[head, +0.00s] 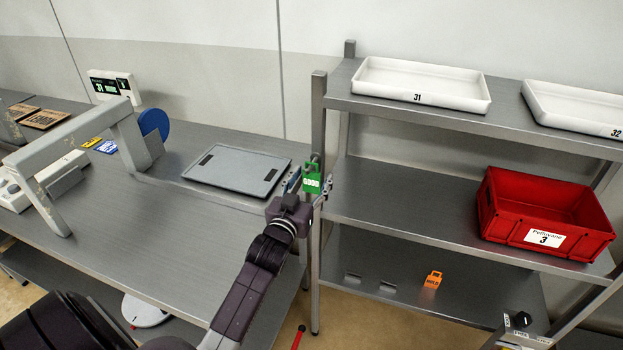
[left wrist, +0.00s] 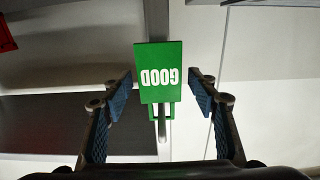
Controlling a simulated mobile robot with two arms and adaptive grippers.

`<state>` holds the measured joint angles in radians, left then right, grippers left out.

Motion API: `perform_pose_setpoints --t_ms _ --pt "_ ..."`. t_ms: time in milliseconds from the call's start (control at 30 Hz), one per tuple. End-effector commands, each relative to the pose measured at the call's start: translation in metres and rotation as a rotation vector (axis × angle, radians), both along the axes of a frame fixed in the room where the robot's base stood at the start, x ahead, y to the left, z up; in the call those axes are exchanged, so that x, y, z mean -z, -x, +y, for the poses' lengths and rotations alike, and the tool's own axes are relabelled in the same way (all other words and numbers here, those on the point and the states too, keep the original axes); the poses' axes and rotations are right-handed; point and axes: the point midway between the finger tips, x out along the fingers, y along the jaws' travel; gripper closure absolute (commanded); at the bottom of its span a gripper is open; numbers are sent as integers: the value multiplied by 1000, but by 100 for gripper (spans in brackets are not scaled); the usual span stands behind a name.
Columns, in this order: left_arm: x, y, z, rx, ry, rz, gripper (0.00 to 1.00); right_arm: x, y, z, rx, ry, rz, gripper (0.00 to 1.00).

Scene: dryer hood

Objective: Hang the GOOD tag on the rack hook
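The green GOOD tag (head: 311,184) hangs upright at the rack's left front post, under a small grey hook (head: 315,158). In the left wrist view the tag (left wrist: 160,70) appears upside down, and the grey hook (left wrist: 161,130) passes at its handle loop. My left gripper (head: 308,190) is around the tag. Its two blue-padded fingers (left wrist: 160,95) stand wide apart, with a clear gap on each side of the tag, touching neither face. My right gripper is not in view.
An orange HOLD tag (head: 433,280) is on the rack's lower shelf. A red crate (head: 535,238) stands on the middle shelf, white trays (head: 420,84) on top. A grey tray (head: 235,171) lies on the bench left of the post. The middle shelf's left part is clear.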

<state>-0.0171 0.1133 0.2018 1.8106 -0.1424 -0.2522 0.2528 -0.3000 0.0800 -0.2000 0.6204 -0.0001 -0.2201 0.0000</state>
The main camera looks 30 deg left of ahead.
Motion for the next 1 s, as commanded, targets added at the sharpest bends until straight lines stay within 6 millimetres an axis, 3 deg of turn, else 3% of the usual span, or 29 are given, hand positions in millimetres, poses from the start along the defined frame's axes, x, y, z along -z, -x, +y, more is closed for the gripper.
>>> perform_pose_setpoints --t_ms 367,800,1000 --pt "2 9 -2 0 1 3 45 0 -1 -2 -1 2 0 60" --pt "1 92 -22 -1 1 2 45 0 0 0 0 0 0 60" --pt "1 113 -27 0 0 1 45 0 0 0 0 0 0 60"
